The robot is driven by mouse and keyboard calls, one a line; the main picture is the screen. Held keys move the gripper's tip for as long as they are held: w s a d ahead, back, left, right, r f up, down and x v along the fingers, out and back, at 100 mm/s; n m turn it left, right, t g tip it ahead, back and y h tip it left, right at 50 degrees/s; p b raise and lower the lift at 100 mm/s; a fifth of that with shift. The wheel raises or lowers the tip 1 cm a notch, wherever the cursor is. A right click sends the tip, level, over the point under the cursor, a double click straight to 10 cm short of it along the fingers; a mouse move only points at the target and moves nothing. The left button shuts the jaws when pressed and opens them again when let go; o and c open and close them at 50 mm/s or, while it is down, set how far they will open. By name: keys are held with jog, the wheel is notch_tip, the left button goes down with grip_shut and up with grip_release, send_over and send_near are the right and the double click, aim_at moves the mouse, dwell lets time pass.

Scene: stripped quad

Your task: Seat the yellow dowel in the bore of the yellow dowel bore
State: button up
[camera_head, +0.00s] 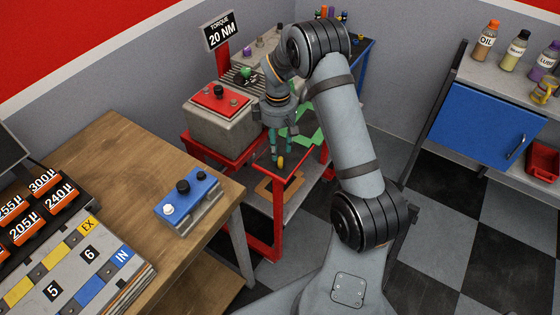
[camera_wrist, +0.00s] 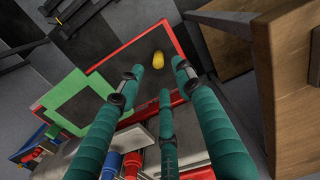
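The yellow dowel (camera_head: 281,162) shows as a small rounded yellow piece just below my gripper (camera_head: 275,150), at the red-framed cart. In the wrist view the yellow dowel (camera_wrist: 158,60) lies just beyond my three teal fingers, over the dark surface inside a red edge. My gripper (camera_wrist: 158,70) points down with its fingers spread and a gap between the tips. The dowel appears apart from the fingers, though its exact height is hard to tell. I cannot make out the yellow dowel bore in either view.
A grey block with a red top (camera_head: 215,98) stands on the cart (camera_head: 262,225) beside my gripper. A green frame (camera_wrist: 75,87) lies close by. Red (camera_wrist: 132,162) and blue (camera_wrist: 112,162) cylinders are near the fingers. A wooden table (camera_head: 115,150) stands left.

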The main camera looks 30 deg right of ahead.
aim_at(280, 158)
jog(key=f, duration=0.1)
jog(key=s+f, duration=0.1)
jog(key=f, duration=0.1)
jog(key=shift+d+f+p, duration=0.15)
jog(key=shift+p, duration=0.25)
jog(key=shift+w+f, duration=0.15)
jog(key=shift+f, duration=0.05)
jog(key=shift+c, duration=1.1)
grip_shut()
